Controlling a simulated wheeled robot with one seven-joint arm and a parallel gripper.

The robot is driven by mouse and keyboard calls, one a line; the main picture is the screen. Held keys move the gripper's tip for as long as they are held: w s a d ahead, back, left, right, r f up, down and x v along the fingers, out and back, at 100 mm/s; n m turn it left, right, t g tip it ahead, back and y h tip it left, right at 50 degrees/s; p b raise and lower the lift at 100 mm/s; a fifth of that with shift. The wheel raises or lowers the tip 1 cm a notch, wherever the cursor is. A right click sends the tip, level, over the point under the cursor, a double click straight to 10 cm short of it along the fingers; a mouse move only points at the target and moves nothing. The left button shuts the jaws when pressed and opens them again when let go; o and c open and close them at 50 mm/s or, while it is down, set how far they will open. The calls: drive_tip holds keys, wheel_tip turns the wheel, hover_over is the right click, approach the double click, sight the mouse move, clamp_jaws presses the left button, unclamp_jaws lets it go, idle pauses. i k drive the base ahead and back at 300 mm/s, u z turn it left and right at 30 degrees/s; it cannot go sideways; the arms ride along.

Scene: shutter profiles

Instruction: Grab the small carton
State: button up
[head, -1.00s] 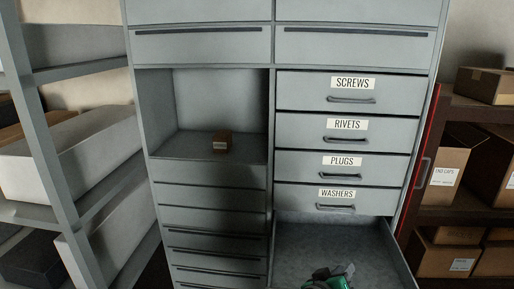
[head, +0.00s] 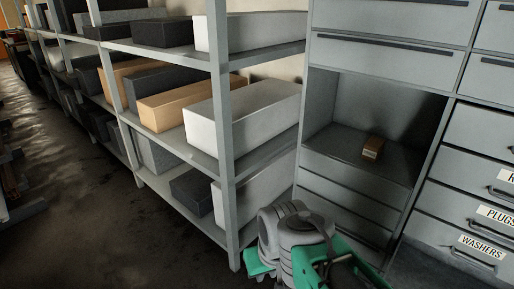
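The small carton (head: 373,147) is a little brown box with a pale label on its front. It sits alone on the floor of an open compartment (head: 345,140) in the grey cabinet, right of the middle of the head view. My gripper is not clearly shown. Grey and green parts of my arm show at the bottom, below and in front of the compartment, apart from the carton. Whether the fingers are open or shut cannot be seen.
A grey shelf rack (head: 222,120) with long white, black and tan boxes stands left of the cabinet. Labelled drawers, including WASHERS (head: 482,246), are at right; an open drawer (head: 425,268) lies below them.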

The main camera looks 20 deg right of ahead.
sight(374, 149)
drive_tip(key=z, duration=3.05)
drive_tip(key=k, duration=0.25)
drive_tip(key=u, duration=2.05)
drive_tip(key=i, duration=0.75)
drive_tip(key=u, duration=0.7)
drive_tip(key=i, duration=0.65)
